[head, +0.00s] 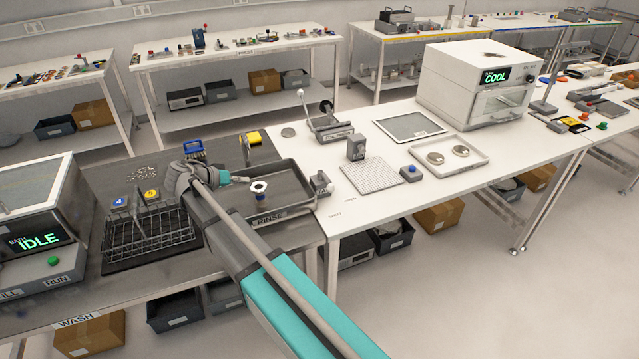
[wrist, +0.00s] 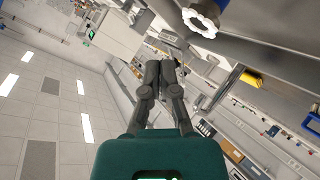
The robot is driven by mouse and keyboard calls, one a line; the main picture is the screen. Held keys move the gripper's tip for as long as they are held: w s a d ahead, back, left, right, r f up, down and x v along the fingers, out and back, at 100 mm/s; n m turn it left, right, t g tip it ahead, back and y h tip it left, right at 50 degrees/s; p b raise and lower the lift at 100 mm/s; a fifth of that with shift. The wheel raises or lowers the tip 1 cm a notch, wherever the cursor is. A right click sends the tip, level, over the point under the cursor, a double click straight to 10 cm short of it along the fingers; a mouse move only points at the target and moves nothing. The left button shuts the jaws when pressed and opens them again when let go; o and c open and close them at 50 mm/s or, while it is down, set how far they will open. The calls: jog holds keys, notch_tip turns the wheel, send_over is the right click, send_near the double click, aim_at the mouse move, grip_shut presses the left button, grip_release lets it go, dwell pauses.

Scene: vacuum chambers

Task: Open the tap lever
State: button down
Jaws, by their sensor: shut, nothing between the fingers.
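My gripper (wrist: 158,66) points away from the wrist camera with its dark fingers together and nothing between them. In the head view my gripper (head: 241,179) is small, over the left part of the grey metal basin (head: 290,183). A dark upright post (head: 246,150) stands at the basin's back left and may be the tap; I cannot make out its lever clearly. A white ring-topped piece with a blue body (head: 259,188) is in the basin, to the right of my gripper. Its white ring (wrist: 201,18) shows at the top of the wrist view, apart from the fingers.
A wire basket (head: 150,228) with blue and yellow tags stands left of the basin. A blue rack (head: 194,148) and a yellow item (head: 254,138) are behind it. A small grey block (head: 321,184) stands at the basin's right. The bath unit (head: 40,215) is far left.

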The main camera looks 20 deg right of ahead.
aim_at(326, 182)
jog(key=s+d+r+n+g+y+p, duration=0.1)
jog(key=d+n+p, duration=0.3)
jog(key=n, duration=0.7)
jog(key=s+d+r+n+g+y+p, duration=0.2)
jog(key=d+n+g+y+p, duration=0.1)
jog(key=d+n, duration=0.5)
jog(key=shift+s+d+n+g+p, duration=0.15)
jog(key=shift+n+g+p, duration=0.25)
jog(key=shift+n, duration=1.2)
jog(key=shift+d, duration=0.1)
jog(key=b+x, duration=0.8)
jog(key=x, duration=0.2)
jog(key=shift+d+f, duration=0.1)
jog(key=shift+f, duration=0.05)
jog(key=d, duration=0.3)
jog(key=shift+s+d+f, duration=0.1)
jog(key=shift+s+d, duration=0.25)
jog(key=shift+s, duration=0.05)
jog(key=shift+a, duration=0.2)
